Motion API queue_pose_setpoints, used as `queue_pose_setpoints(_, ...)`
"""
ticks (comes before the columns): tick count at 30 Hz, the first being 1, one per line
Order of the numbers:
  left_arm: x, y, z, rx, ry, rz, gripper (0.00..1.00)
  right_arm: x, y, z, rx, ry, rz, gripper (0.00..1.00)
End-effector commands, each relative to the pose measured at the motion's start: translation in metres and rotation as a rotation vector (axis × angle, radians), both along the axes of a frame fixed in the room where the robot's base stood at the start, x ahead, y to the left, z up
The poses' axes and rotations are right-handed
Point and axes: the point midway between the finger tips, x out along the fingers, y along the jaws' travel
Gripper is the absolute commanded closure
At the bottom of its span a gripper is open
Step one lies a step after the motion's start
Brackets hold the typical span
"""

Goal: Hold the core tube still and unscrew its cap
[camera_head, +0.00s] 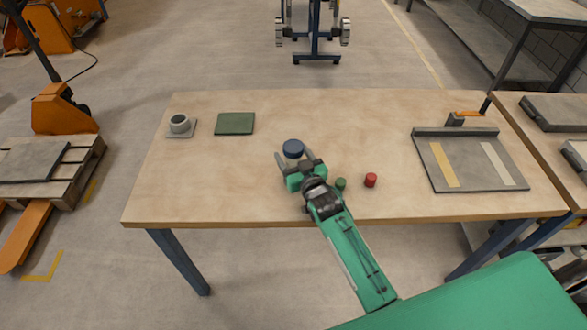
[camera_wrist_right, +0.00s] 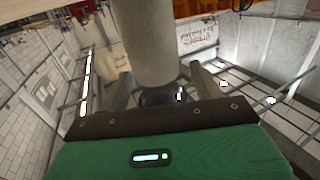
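The core tube (camera_wrist_right: 150,40) is a thick grey cylinder; in the right wrist view it runs in from the top edge. A dark round cap (camera_wrist_right: 160,96) sits at its end. My left gripper is not in view.
Small green (camera_head: 341,183) and red (camera_head: 370,180) cylinders stand right of my right gripper. A grey cup-like fixture (camera_head: 180,124) and a green mat (camera_head: 235,124) lie at the back left. A grey board (camera_head: 470,170) with two strips lies at right. The table's front left is clear.

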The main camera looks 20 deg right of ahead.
Motion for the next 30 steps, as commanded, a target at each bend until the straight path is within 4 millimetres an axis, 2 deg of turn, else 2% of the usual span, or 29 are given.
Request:
queue_pose_setpoints(1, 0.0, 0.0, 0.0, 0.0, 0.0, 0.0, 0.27, 0.0, 0.0, 0.0, 0.0, 0.0, 0.0, 0.44)
queue_pose_setpoints(9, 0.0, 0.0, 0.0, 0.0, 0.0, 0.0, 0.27, 0.0, 0.0, 0.0, -0.001, 0.0, 0.0, 0.97)
queue_pose_setpoints(10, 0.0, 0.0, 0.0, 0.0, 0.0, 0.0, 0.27, 0.0, 0.0, 0.0, -0.001, 0.0, 0.0, 1.0)
queue_pose_setpoints(18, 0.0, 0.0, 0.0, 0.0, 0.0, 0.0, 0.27, 0.0, 0.0, 0.002, -0.001, -0.002, 0.0, 1.0)
queue_pose_setpoints(23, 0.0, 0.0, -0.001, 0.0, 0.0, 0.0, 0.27, 0.0, 0.0, 0.011, -0.001, -0.003, 0.0, 1.0)
queue_pose_setpoints(26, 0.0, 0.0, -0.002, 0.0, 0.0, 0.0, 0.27, 0.0, 0.0, 0.025, -0.001, -0.005, 0.0, 1.0)
queue_pose_setpoints(30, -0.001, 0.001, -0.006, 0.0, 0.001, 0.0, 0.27, 0.0, 0.0, 0.061, -0.001, -0.009, 0.001, 1.0)
